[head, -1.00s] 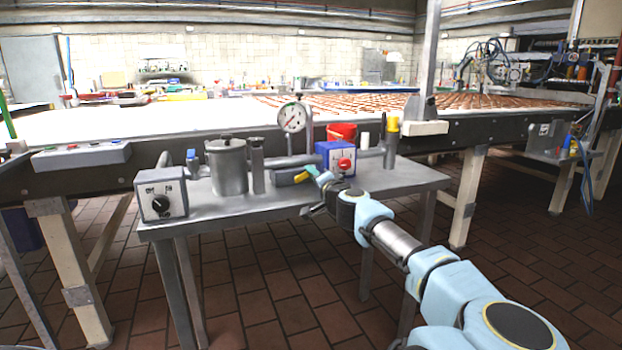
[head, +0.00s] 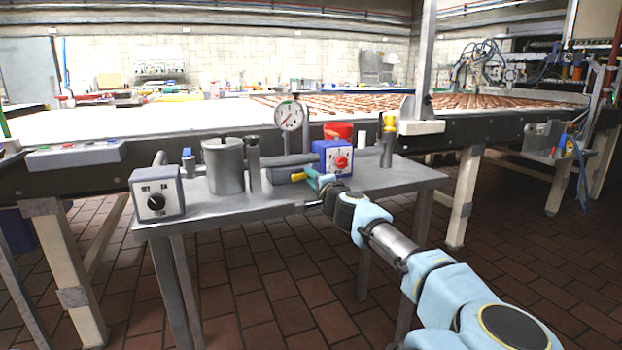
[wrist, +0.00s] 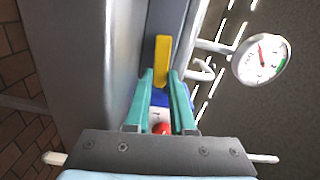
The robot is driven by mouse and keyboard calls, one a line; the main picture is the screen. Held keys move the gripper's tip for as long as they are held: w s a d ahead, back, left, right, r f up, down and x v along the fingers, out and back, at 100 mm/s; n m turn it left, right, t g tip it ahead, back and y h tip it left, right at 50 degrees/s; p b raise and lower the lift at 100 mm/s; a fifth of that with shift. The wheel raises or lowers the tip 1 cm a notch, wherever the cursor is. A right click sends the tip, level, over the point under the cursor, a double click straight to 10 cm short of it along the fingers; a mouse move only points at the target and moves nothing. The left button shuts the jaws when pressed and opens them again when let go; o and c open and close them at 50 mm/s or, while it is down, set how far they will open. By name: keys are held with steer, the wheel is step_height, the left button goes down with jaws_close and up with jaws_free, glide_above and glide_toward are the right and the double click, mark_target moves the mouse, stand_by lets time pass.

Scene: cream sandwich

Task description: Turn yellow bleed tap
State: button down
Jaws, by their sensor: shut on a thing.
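The yellow bleed tap (head: 297,177) is a small yellow lever at the front of a grey block on the metal bench. In the wrist view the yellow lever (wrist: 162,46) points away from me, with its near end between my fingertips. My gripper (head: 310,176) has teal fingers and reaches in low over the bench's front edge. In the wrist view my gripper (wrist: 160,74) is closed on the lever's near end. The fingers partly hide that end.
A blue box with a red knob (head: 341,162) stands just right of my gripper. A pressure gauge (head: 289,116) rises behind the tap. A metal pot (head: 223,167) and a grey dial box (head: 156,195) stand left. A yellow-topped post (head: 389,124) stands right.

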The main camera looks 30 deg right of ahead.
steer(key=shift+d, duration=0.1)
steer(key=c, duration=0.8)
jaws_free()
steer(key=shift+o, duration=0.2)
